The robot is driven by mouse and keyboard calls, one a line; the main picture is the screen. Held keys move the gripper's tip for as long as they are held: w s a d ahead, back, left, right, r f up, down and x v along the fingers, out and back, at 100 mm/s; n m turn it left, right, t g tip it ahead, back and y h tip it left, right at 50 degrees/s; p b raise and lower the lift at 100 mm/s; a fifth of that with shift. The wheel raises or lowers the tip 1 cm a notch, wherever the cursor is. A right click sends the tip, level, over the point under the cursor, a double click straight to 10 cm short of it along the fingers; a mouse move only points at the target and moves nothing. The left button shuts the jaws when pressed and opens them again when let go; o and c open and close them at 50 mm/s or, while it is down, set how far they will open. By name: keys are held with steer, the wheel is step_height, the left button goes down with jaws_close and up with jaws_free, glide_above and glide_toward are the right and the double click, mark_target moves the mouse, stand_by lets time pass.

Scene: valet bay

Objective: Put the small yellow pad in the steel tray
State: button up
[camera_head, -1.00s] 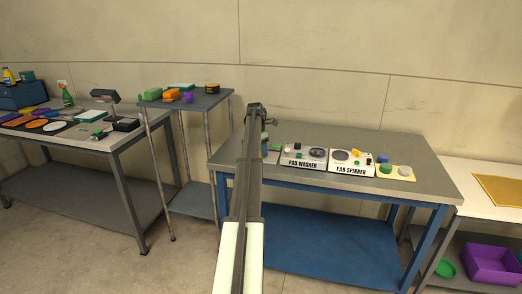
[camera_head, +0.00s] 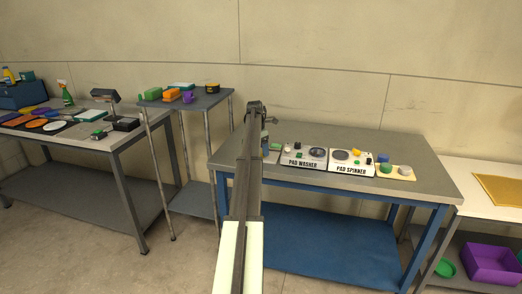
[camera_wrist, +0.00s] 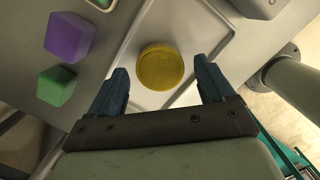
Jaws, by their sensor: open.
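In the wrist view, the small yellow pad (camera_wrist: 161,66) is round and lies flat inside the steel tray (camera_wrist: 205,30), a shallow grey tray with a raised rim. My gripper (camera_wrist: 160,88) is open over the tray, with one dark finger on each side of the pad's near edge. A gap shows between the pad and each finger, and nothing is held. In the head view, my arm stands in front of the left end of the blue-framed bench (camera_head: 320,132). I cannot make out the pad, the tray or the fingertips there.
In the wrist view, a purple block (camera_wrist: 70,37) and a green block (camera_wrist: 56,86) lie left of the tray. A dark object (camera_wrist: 260,6) is at the upper right. In the head view, the pad washer (camera_head: 303,158) and pad spinner (camera_head: 352,162) stand on the bench.

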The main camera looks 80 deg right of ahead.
step_height(320, 180, up, 11)
steer(key=w+a, duration=0.1)
steer(key=shift+r, duration=0.15)
steer(key=shift+w+a, duration=0.1)
steer(key=shift+w, duration=0.05)
